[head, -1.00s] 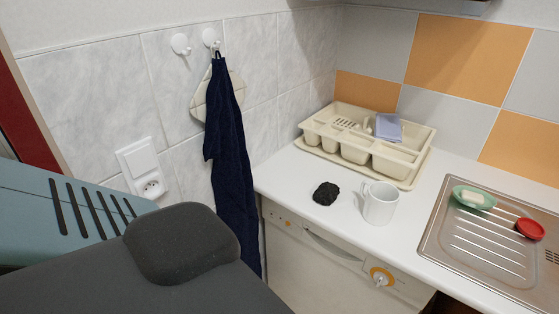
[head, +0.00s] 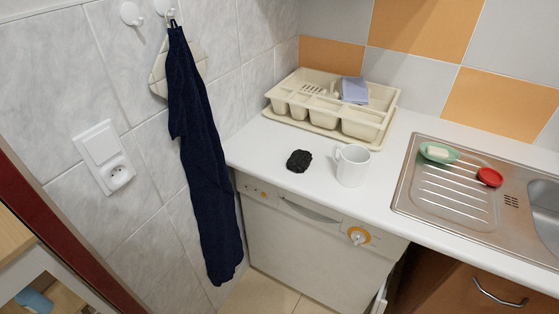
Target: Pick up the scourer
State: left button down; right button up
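The scourer looks to be the small black, rough lump (head: 299,161) lying on the white worktop (head: 258,159) in the head view. It sits close to the front edge, left of a white mug (head: 352,166) and apart from it. Nothing covers it. Neither of my grippers shows in the head view.
A cream dish rack (head: 375,129) with a blue cloth (head: 355,90) stands behind the scourer. A steel sink (head: 450,185) with a green soap dish (head: 439,153) and a red round item (head: 489,177) is at right. A dark blue towel (head: 205,160) hangs at left. Floor shows below.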

aim_at(299, 161)
jog(key=l+u, duration=0.2)
jog(key=l, duration=1.5)
